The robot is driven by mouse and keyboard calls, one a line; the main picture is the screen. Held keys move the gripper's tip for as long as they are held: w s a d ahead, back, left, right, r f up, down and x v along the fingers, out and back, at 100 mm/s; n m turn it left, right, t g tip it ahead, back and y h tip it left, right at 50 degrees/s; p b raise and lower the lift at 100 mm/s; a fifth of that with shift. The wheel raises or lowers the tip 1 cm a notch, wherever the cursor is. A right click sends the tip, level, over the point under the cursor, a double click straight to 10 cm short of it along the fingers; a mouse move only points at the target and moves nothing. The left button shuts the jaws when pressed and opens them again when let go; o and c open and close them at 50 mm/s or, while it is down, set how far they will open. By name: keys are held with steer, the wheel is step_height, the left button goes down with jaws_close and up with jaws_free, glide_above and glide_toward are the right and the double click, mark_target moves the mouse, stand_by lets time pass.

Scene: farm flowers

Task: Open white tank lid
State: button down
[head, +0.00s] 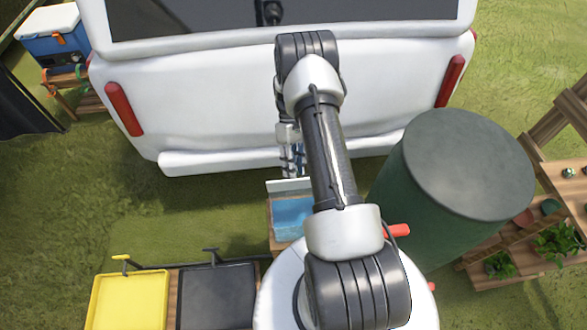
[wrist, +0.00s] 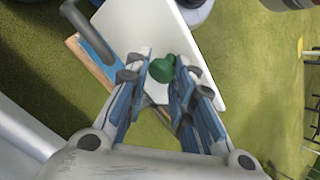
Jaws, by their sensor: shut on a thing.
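The white lid (wrist: 215,70) fills the middle of the wrist view, a flat white panel with a green knob (wrist: 161,69). My gripper (wrist: 162,80) has its blue-grey fingers on either side of the knob and is shut on it. In the head view my gripper (head: 291,158) hangs below my arm, just above the lid (head: 289,185). The lid shows there as a white strip at the back edge of the tank, whose blue inside (head: 291,217) shows in front of it. My arm hides the tank's right part.
A white vehicle (head: 200,90) stands close behind the tank. A large green barrel (head: 468,165) is at the right, beside wooden plant shelves (head: 530,235). A yellow tray (head: 128,302) and a black tray (head: 217,297) lie at front left. Grass is free at left.

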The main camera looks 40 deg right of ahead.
steer(key=shift+w+d+f, duration=0.6)
steer(key=shift+w+f, duration=0.05)
steer(key=shift+f, duration=0.15)
steer(key=c, duration=1.8)
jaws_free()
steer(key=shift+o, duration=1.2)
steer(key=shift+d+f, duration=0.1)
steer(key=shift+d, duration=0.1)
steer(key=shift+o, duration=1.1)
steer(key=shift+a, duration=0.15)
steer(key=shift+w, duration=0.2)
